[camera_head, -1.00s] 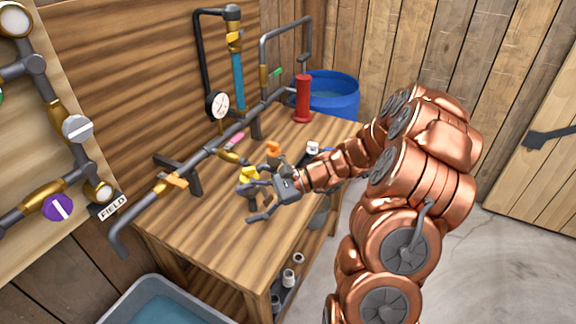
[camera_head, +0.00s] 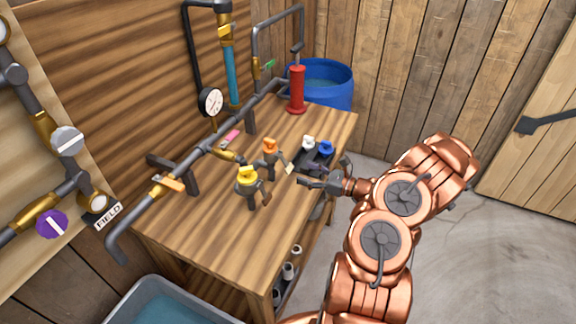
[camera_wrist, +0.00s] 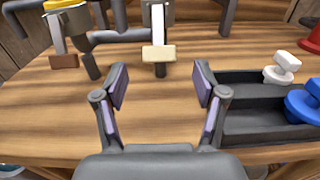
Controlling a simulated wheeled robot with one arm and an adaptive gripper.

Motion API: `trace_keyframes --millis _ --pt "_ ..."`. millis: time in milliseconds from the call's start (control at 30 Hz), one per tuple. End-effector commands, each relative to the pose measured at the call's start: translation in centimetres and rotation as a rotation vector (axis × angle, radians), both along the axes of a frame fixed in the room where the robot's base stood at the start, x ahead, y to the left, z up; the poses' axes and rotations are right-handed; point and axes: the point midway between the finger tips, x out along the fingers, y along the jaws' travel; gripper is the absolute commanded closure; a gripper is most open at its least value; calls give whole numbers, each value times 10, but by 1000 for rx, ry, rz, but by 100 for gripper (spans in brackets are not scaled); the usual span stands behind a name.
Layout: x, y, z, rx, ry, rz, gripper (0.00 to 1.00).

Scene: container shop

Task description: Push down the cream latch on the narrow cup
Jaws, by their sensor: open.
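The narrow cup (camera_head: 269,158) has an orange top and stands on the wooden workbench. Its cream latch (camera_head: 289,168) sticks out toward my gripper on a pale lever. In the wrist view the cream latch (camera_wrist: 159,53) is upper middle, ahead of the gap between my fingertips; the cup's top is out of frame. My gripper (camera_head: 312,174) is open and empty, to the right of the cup and apart from the latch. Its spread fingers (camera_wrist: 160,84) show in the wrist view.
A yellow-topped cup (camera_head: 247,180) with a brown latch (camera_wrist: 63,62) stands to the left. A dark tray (camera_wrist: 265,122) with a white piece (camera_wrist: 283,68) and a blue piece (camera_wrist: 304,102) lies close on the right. Pipes run behind. The front bench top is clear.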

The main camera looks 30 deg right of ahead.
Motion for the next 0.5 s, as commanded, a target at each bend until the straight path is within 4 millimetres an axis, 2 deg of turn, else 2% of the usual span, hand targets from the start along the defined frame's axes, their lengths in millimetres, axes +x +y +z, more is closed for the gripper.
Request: trace_keyframes --millis 300,500 --pt "40 26 3 -1 1 7 29" --pt "54 35 2 -1 -1 6 29"
